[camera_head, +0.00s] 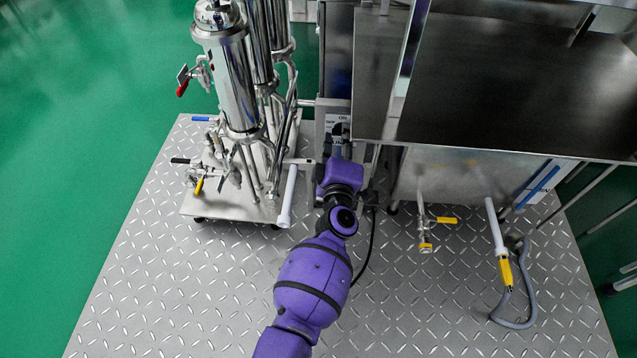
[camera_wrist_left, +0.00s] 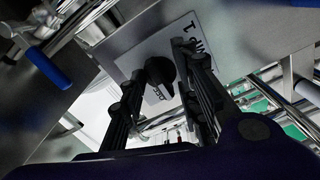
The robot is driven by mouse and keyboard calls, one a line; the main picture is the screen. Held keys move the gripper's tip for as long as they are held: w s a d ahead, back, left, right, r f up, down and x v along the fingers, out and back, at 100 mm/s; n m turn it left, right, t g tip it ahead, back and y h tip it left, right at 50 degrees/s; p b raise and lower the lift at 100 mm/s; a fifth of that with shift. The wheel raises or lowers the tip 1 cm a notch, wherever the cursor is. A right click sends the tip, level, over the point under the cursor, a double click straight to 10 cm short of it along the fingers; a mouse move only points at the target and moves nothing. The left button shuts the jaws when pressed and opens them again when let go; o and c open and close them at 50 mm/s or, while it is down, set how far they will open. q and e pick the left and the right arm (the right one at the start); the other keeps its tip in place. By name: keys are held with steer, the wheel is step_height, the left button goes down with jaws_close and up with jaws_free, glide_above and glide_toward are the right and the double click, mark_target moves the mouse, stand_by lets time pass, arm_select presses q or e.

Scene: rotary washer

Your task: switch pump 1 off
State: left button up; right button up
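The pump switch panel is a pale plate (camera_head: 333,120) with black lettering, including "ON", on a grey box beside the steel cabinet. In the left wrist view the plate (camera_wrist_left: 150,48) appears tilted, with a "1" on it and a black rotary knob (camera_wrist_left: 161,70). My left gripper (camera_head: 339,143) is in front of the panel. In the left wrist view its two black fingers (camera_wrist_left: 158,62) are apart, one on each side of the knob. I cannot tell whether they touch it. The knob's pointing direction is unclear. My right gripper is not in view.
Steel filter cylinders (camera_head: 235,85) with pipes and valves stand close on the left. The steel cabinet (camera_head: 480,180) is close on the right, with yellow-handled valves (camera_head: 446,220) and a grey hose (camera_head: 524,310) below. The tread-plate floor (camera_head: 440,320) in front is mostly clear.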

arm_select(q)
steer(key=s+d+r+m+g+h+p, duration=0.2)
steer(key=s+r+m+h+p, duration=0.25)
steer(key=s+m+p, duration=0.65)
steer(key=s+a+m+g+p, duration=0.1)
steer(key=s+a+p, duration=0.2)
steer(key=s, duration=0.3)
steer(key=s+a+r+m+g+y+p, duration=0.1)
steer(key=s+a+p, duration=0.2)
steer(key=s, duration=0.4)
steer(key=s+a+r+m+g+p, duration=0.1)
steer(key=s+a+m+p, duration=0.1)
steer(key=s, duration=0.5)
steer(key=shift+a+g+p, duration=0.4)
steer(key=shift+a+p, duration=0.2)
steer(key=shift+p, duration=0.15)
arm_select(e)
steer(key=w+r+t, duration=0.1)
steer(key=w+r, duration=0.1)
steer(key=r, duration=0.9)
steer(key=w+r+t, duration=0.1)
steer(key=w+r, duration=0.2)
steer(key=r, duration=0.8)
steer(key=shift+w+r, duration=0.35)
